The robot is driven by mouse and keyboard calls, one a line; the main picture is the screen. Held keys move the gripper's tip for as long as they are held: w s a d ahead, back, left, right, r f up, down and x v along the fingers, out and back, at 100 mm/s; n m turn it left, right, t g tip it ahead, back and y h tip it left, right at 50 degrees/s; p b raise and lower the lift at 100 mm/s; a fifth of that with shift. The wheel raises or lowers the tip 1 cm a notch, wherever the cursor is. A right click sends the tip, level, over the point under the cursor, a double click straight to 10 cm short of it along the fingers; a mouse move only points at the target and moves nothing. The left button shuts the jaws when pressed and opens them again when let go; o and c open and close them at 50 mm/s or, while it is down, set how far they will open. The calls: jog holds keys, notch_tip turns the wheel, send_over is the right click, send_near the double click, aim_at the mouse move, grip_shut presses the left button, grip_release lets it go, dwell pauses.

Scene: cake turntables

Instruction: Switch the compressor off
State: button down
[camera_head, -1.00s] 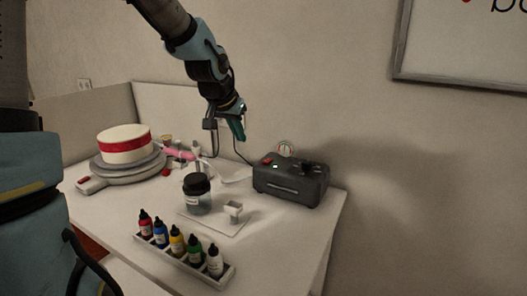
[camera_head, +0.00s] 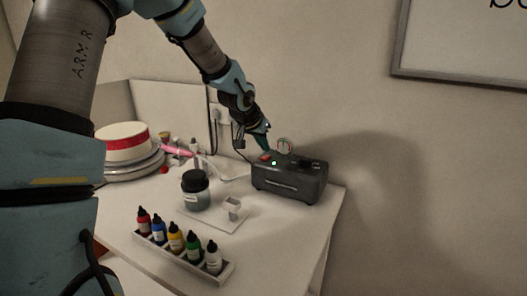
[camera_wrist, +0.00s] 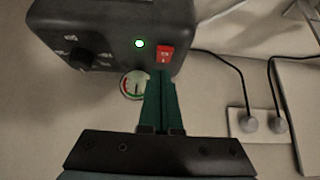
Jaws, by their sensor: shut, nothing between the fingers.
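The compressor (camera_head: 290,183) is a dark grey box at the table's right back corner. In the wrist view the compressor (camera_wrist: 110,25) shows its top panel with a red rocker switch (camera_wrist: 165,55), a lit green lamp (camera_wrist: 140,43) and a black knob (camera_wrist: 82,58). My gripper (camera_head: 266,148) is shut and empty, just behind the switch end of the compressor. In the wrist view the green fingertips (camera_wrist: 160,75) point at the red switch, very close to it. I cannot tell whether they touch it.
A round pressure gauge (camera_wrist: 134,85) sits beside my fingers. A dark jar (camera_head: 195,190), a tray of several colour bottles (camera_head: 185,262) and a cake (camera_head: 124,142) on a turntable stand to the left. Wall plugs (camera_wrist: 262,124) with cables are at the back.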

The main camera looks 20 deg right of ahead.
jog(key=shift+s+f, duration=0.1)
jog(key=shift+f, duration=0.85)
jog(key=shift+a, duration=0.1)
